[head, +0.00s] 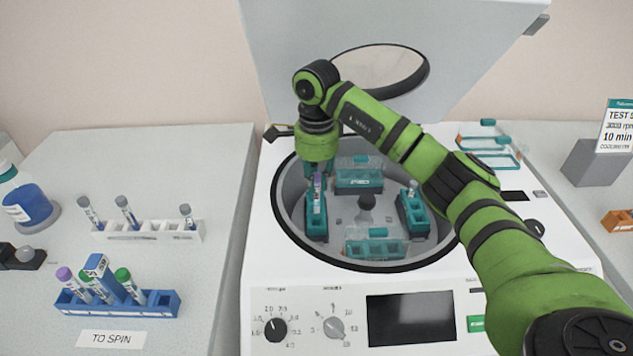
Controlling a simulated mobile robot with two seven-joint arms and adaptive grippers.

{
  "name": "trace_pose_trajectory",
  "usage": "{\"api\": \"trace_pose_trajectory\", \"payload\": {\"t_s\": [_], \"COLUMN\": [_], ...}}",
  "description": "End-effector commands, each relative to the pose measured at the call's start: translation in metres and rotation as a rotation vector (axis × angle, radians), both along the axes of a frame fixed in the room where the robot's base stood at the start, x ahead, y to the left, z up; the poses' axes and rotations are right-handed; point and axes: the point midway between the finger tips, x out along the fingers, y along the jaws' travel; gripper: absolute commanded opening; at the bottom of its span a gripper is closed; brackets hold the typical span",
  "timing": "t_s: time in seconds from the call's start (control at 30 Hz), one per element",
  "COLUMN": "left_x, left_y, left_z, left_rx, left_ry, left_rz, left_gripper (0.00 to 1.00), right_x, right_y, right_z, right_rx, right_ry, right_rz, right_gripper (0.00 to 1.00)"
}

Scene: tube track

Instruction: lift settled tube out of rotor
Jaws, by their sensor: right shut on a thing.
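The centrifuge (262,235) stands open, with its rotor (366,203) and teal buckets in the bowl. My right gripper (318,174) points down over that bucket and is shut on the purple-capped tube; the fingers are small and partly hidden. Another tube (411,188) with a pale cap stands in the right bucket (413,218). The back bucket (358,180) and front bucket (374,248) show no tube. My left gripper is not in view.
The raised lid (470,40) is behind my right arm. A white rack (150,233) with several tubes and a blue rack (165,303) with capped tubes stand on the left bench. Clear teal-edged covers (490,150) lie at the back right. A sign (618,128) stands far right.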

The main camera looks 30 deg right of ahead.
Motion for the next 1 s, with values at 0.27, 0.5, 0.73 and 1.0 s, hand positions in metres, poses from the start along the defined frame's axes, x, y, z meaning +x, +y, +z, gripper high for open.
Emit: {"api": "trace_pose_trajectory", "payload": {"t_s": [0.27, 0.5, 0.73, 1.0], "left_x": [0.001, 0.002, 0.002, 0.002], "left_y": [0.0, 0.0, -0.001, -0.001], "left_z": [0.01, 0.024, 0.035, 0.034], "left_rx": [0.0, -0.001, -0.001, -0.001], "left_ry": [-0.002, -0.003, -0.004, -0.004], "left_rz": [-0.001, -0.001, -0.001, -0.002], "left_gripper": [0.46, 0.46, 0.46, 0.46], "right_x": [0.0, 0.0, 0.0, 0.0], "right_y": [0.0, 0.0, 0.0, 0.0], "right_z": [0.012, 0.032, 0.047, 0.046], "right_rx": [0.0, 0.001, 0.0, 0.0], "right_ry": [-0.001, -0.001, 0.0, 0.001], "right_rz": [0.0, -0.001, 0.0, 0.0], "right_gripper": [0.0, 0.0, 0.0, 0.0]}}
